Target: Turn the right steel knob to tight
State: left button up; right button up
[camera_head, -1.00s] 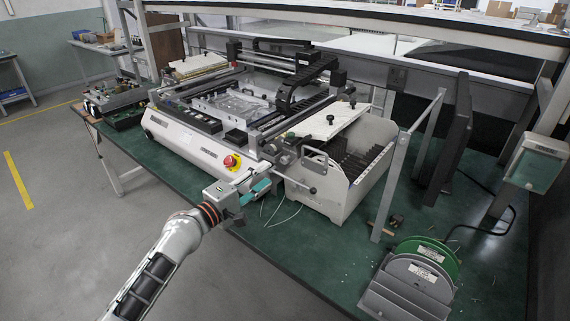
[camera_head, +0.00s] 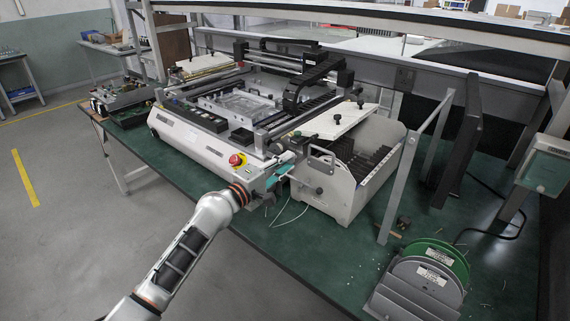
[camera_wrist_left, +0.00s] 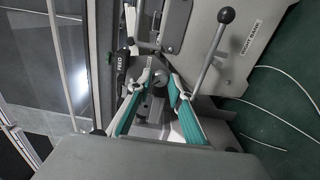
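My left gripper (camera_head: 281,176) is at the front right corner of the white machine (camera_head: 190,140). In the left wrist view its two teal-faced fingers (camera_wrist_left: 160,88) are spread apart. A round grey steel knob (camera_wrist_left: 159,78) shows between the fingertips, with gaps seeming to remain on both sides; contact is not clear. In the head view the gripper and machine corner hide this knob. My right gripper is not in view.
A lever with a black ball (camera_wrist_left: 226,15) stands close to the right finger; a grey feeder box (camera_head: 345,190) is beside it. A red stop button (camera_head: 237,160) is on the machine front. Thin cables (camera_head: 290,215) lie on the green table (camera_head: 265,235).

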pick_arm(q)
grip_shut()
jog(key=m, duration=0.4)
jog(key=o, duration=0.7)
grip_release()
jog(key=v, duration=1.2)
